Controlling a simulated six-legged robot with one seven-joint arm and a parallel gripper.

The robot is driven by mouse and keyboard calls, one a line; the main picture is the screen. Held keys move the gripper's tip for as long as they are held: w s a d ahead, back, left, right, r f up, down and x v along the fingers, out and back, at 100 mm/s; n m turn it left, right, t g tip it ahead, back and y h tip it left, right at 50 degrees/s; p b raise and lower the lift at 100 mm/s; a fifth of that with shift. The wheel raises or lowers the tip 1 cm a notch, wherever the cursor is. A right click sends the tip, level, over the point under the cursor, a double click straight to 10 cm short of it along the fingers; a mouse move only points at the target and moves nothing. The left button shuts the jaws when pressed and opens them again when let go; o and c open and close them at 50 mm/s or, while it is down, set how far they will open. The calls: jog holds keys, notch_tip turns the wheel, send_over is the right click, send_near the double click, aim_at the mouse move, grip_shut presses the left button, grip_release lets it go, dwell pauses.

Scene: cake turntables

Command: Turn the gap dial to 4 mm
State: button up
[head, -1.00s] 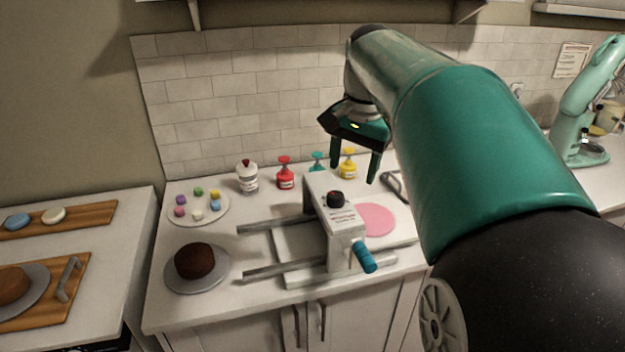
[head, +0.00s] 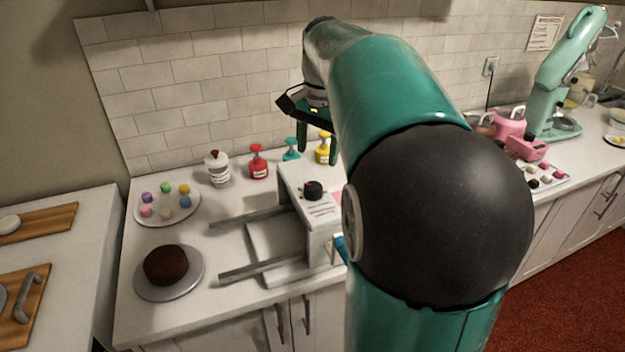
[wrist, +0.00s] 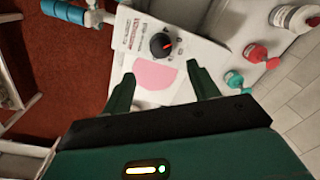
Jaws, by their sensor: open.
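The gap dial (head: 313,190) is a black knob with a red mark on the top of a white sheeter housing (head: 297,178). In the wrist view the dial (wrist: 162,45) shows its red pointer line; the scale is too small to read. My gripper (head: 318,157) is open and empty, fingers pointing down, above and behind the dial in the head view. In the wrist view the fingertips (wrist: 161,80) are spread apart, with the dial beyond them, between their directions. My arm hides the sheeter's right side in the head view.
Red (head: 258,163), teal (head: 291,150) and yellow (head: 323,150) pump bottles and a white bottle (head: 217,168) stand behind the sheeter. A blue crank handle (wrist: 62,11) sticks out from it. A chocolate cake (head: 166,265) is at the front left.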

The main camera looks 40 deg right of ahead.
aim_at(314, 186)
jog(key=f, duration=0.9)
jog(key=shift+w+a+f, duration=0.15)
jog(key=shift+w, duration=0.25)
jog(key=c, duration=1)
